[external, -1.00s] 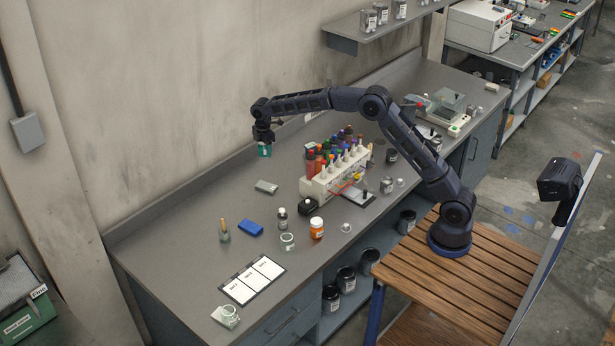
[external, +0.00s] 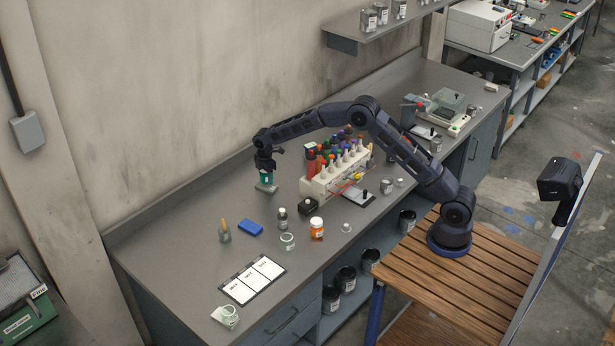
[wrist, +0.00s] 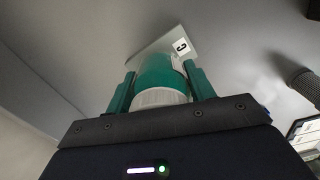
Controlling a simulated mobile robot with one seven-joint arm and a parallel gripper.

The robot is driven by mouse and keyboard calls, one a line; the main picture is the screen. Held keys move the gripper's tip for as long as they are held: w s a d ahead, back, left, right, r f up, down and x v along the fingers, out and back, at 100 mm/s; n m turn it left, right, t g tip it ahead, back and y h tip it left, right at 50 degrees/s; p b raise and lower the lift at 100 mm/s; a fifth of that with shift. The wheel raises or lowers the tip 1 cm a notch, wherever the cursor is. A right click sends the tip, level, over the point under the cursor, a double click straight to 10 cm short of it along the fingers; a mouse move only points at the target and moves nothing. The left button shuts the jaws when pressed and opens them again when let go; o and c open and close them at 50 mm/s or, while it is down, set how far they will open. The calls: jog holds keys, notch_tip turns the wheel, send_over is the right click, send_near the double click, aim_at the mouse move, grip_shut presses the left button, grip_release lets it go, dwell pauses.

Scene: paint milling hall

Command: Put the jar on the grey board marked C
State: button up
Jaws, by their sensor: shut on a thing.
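The jar (wrist: 158,78) has a green body and a white lid, and stands between my fingers in the wrist view. My gripper (external: 265,176) is shut on it, with the lid end toward the wrist. The grey board (wrist: 183,30) lies just beyond the jar and carries a white label with a black C. In the external view a corner of the board (external: 271,189) shows right under the gripper. The jar is low over the board or touching it; I cannot tell which.
A white rack (external: 318,186) of colourful bottles stands to the right of the gripper. A white-panelled card (external: 252,279) lies front left. The wall runs behind.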

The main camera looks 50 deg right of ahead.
jog(key=shift+f, duration=1.3)
jog(key=shift+f, duration=0.15)
jog(key=o, duration=1)
jog(key=shift+o, duration=0.2)
notch_tip(320, 180, up, 13)
jog(key=shift+f, duration=0.2)
